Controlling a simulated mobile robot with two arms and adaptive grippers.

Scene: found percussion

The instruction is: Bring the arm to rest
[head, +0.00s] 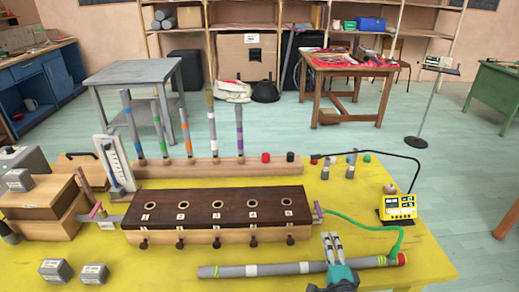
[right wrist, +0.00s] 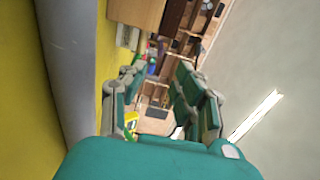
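My right gripper (head: 333,238) is at the front edge of the yellow table in the head view, with its teal body low in the picture and its fingers pointing away. In the right wrist view its two fingers (right wrist: 160,90) stand apart with nothing between them. A grey tube with pale bands (head: 285,268) lies along the front of the table, partly hidden behind the gripper. A large grey tube (right wrist: 65,60) also shows beside the fingers in the right wrist view, apart from them. My left gripper is not in view.
A long wooden box with numbered holes (head: 218,210) fills the table's middle. Behind it, coloured-banded tubes stand upright in a wooden rack (head: 190,170). A yellow device (head: 398,207) with a green hose (head: 360,226) is at right. Grey blocks (head: 56,271) sit front left.

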